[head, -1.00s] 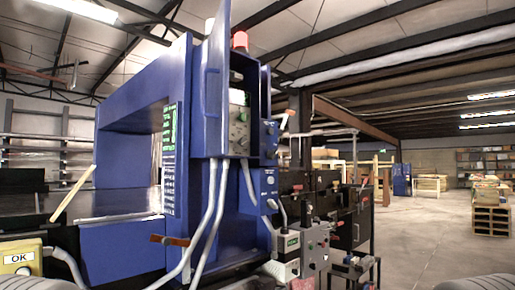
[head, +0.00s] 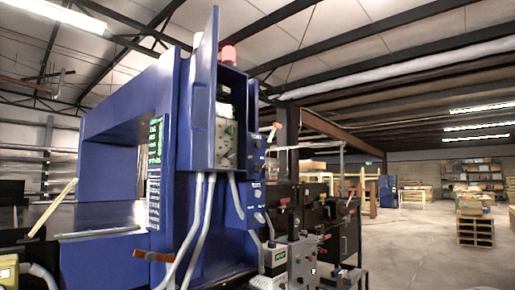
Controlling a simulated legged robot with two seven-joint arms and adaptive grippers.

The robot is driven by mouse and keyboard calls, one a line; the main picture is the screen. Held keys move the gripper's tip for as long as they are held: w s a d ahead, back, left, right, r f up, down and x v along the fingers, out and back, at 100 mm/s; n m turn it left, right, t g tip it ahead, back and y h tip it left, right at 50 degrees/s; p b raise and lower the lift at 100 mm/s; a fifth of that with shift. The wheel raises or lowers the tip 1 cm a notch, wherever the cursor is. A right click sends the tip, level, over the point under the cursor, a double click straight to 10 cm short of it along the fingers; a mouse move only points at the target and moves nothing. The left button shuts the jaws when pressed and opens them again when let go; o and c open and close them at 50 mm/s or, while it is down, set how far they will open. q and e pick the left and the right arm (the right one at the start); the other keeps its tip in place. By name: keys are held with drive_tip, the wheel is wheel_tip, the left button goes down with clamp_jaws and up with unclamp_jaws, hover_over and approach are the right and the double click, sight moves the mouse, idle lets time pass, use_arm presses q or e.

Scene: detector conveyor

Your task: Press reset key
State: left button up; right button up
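The blue detector machine (head: 185,140) stands at left centre with its tunnel opening to the left. Its electrical cabinet (head: 240,88) has its narrow door (head: 203,100) swung open. Round controls (head: 258,142) sit on the blue face right of the cabinet, with white labels below. I cannot tell which control is the reset key; lettering is too small to read. Neither of my grippers is in view.
Grey conduits (head: 193,235) hang below the cabinet. An orange-handled lever (head: 152,256) juts out at the machine's lower front. Small boxes (head: 302,262) and black equipment stand right of it. A yellow box (head: 8,270) is cut off at lower left. Open concrete floor (head: 405,240) lies right.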

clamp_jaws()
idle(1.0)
